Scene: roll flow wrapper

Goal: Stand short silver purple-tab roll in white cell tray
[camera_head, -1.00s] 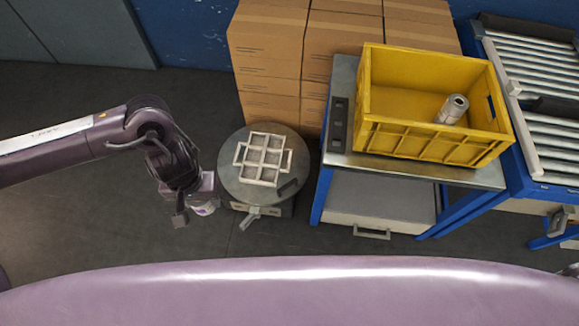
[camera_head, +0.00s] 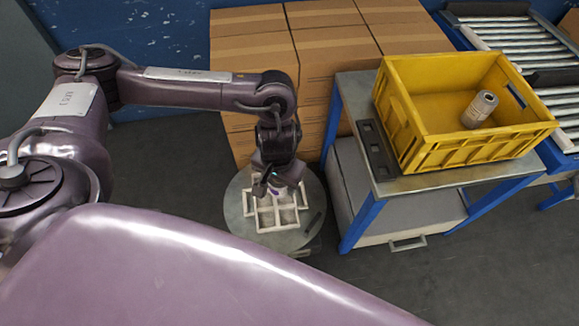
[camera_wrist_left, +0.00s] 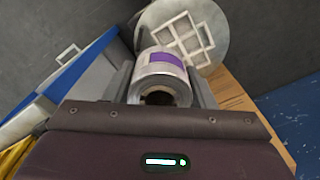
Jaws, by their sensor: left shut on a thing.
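My left gripper (camera_head: 272,184) hangs over the white cell tray (camera_head: 258,222) and is shut on a short silver roll. In the left wrist view, the roll (camera_wrist_left: 153,67) sits between the two fingers, its hollow core end facing the camera and a purple tab on its side. In the head view the gripper mostly hides the roll. The tray also shows in the left wrist view (camera_wrist_left: 178,38), beyond the roll and to its right; its visible cells look empty. I cannot tell how far the roll is above the tray. My right gripper is not in view.
The tray lies on a round grey stand (camera_head: 233,210). A yellow crate (camera_head: 480,150) with another silver roll (camera_head: 479,109) in it stands on a blue-legged metal table (camera_head: 362,100) to the right. Cardboard boxes (camera_head: 250,55) are stacked behind, and a roller conveyor (camera_head: 500,35) is at the far right.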

